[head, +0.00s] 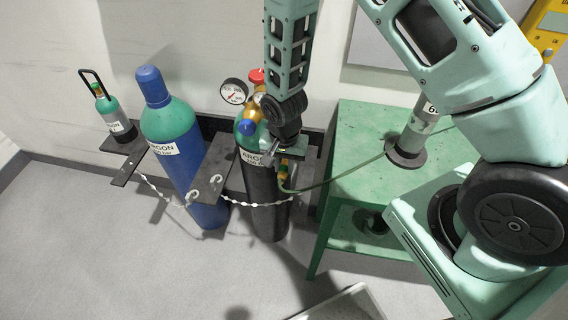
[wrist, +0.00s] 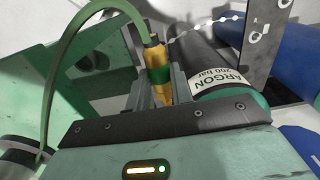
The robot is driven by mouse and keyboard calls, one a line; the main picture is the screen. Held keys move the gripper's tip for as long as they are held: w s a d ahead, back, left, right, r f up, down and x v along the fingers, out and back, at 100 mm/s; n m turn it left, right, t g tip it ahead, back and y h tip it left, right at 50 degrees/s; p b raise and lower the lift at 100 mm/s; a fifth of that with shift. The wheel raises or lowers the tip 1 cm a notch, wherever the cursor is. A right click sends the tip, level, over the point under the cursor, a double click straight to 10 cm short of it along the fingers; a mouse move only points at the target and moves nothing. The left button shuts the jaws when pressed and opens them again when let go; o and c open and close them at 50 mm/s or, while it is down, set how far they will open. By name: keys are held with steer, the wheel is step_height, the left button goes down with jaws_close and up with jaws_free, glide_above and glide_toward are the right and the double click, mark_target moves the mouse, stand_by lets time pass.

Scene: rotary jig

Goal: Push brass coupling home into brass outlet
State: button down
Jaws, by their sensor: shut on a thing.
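The brass coupling (wrist: 155,54) with a green band sits between the two fingers of my gripper (wrist: 160,84) in the wrist view. A green hose (wrist: 88,34) curves away from its outer end. In the head view my gripper (head: 288,152) is beside the neck of the black argon cylinder (head: 268,218), and a little of the coupling (head: 284,172) shows below it. The brass regulator (head: 252,110) on that cylinder carries a gauge (head: 234,92), a red knob and a blue knob. I cannot make out the brass outlet; whether the coupling touches it is hidden.
A blue argon cylinder (head: 183,150) and a small green bottle (head: 114,118) stand to the left.

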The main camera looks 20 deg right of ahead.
steer(key=shift+w+d, duration=0.55)
steer(key=shift+w, duration=0.2)
steer(key=shift+w+d, duration=0.5)
steer(key=shift+w, duration=0.2)
stand_by(0.8)
steer(key=c, duration=1.2)
jaws_free()
steer(key=shift+o, duration=0.2)
step_height(320, 180, up, 18)
steer(key=b, duration=0.3)
steer(key=shift+f, duration=0.25)
